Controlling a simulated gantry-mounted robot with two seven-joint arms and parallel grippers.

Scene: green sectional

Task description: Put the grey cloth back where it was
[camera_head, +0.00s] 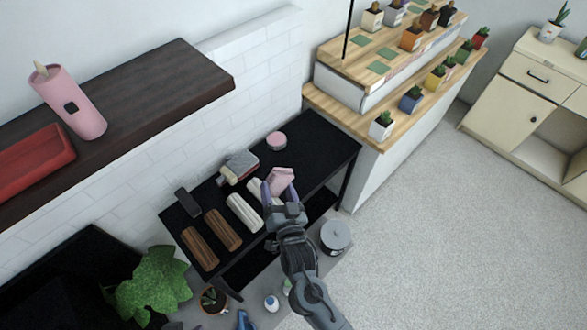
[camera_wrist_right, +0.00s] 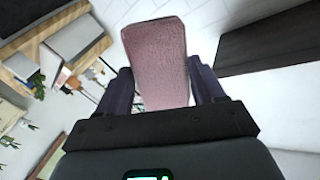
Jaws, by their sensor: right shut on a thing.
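My right gripper (camera_head: 279,190) is shut on a flat pink block-like thing (camera_head: 283,177), above the black table (camera_head: 315,150). In the right wrist view the pink thing (camera_wrist_right: 157,62) stands up between the fingers and has a woven-looking surface. On the table lie rolled cloths: two brown ones (camera_head: 223,230) and a whitish one (camera_head: 244,213). Another whitish roll (camera_head: 254,189) is partly hidden near the gripper. A greyish bundle with a reddish edge (camera_head: 239,165) lies behind them. I cannot tell which of these is the grey cloth. My left gripper is not in view.
A round pink thing (camera_head: 276,141) and a dark block (camera_head: 187,203) sit on the table. A grey lidded pot (camera_head: 335,236) stands lower right. A dark shelf (camera_head: 150,90) overhangs at left. A wooden counter with potted plants (camera_head: 382,127) stands behind right. The table's right end is clear.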

